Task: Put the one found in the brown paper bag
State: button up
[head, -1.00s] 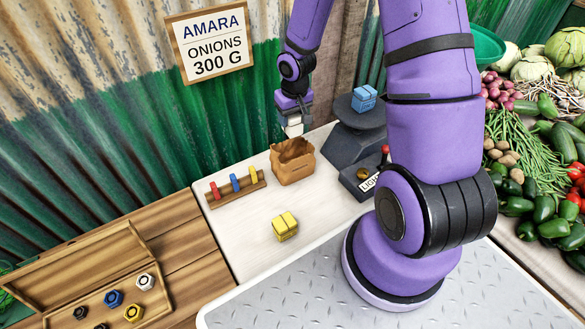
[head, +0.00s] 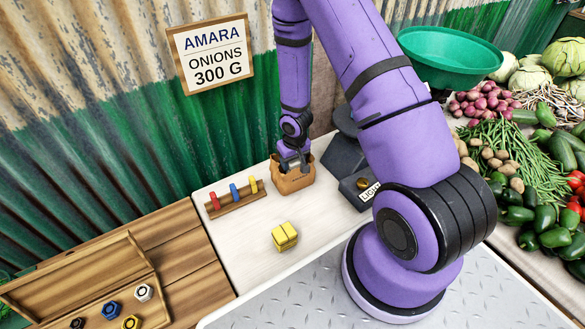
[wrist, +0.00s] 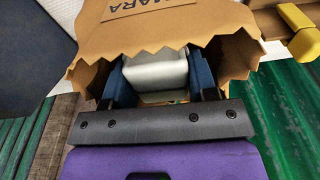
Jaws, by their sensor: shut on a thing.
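The brown paper bag (head: 292,184) stands open on the white table. Its jagged rim and the lettering on its side show in the wrist view (wrist: 150,32). My gripper (head: 293,166) points down into the bag's mouth. In the wrist view its two blue fingers (wrist: 157,80) are shut on a pale silver-white block (wrist: 155,72), which is inside the bag's opening. The bag hides the lower part of the block, and I cannot tell whether it touches the bottom.
A wooden rack (head: 236,200) with red, blue and yellow pieces stands left of the bag. A yellow block pair (head: 285,237) lies in front. The dark scale (head: 346,160) is behind right, partly hidden by my arm. A wooden tray (head: 80,285) holds several hex weights.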

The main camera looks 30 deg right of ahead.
jog(key=shift+f, duration=1.8)
jog(key=shift+f, duration=0.1)
jog(key=o, duration=1.1)
jog(key=r, duration=0.4)
jog(key=s+r, duration=0.1)
jog(key=r, duration=0.7)
jog(key=shift+s+r, duration=0.15)
jog(key=shift+r, duration=0.1)
notch_tip(320, 180, up, 13)
jog(key=t+h, duration=0.1)
notch_tip(320, 180, up, 13)
jog(key=t, duration=0.1)
send_over(294, 161)
jog(key=s+a, duration=0.2)
jog(key=s, duration=0.3)
jog(key=s+a+r+t, duration=0.1)
jog(key=s+a+r, duration=0.1)
jog(key=s+r, duration=0.5)
jog(key=s+a+r+y, duration=0.1)
jog(key=s+a+r, duration=0.2)
jog(key=s+r, duration=0.4)
jog(key=s, duration=0.5)
jog(key=shift+s+r+n+t, duration=0.25)
jog(key=shift+r+n+t, duration=0.05)
jog(key=shift+r+t, duration=0.1)
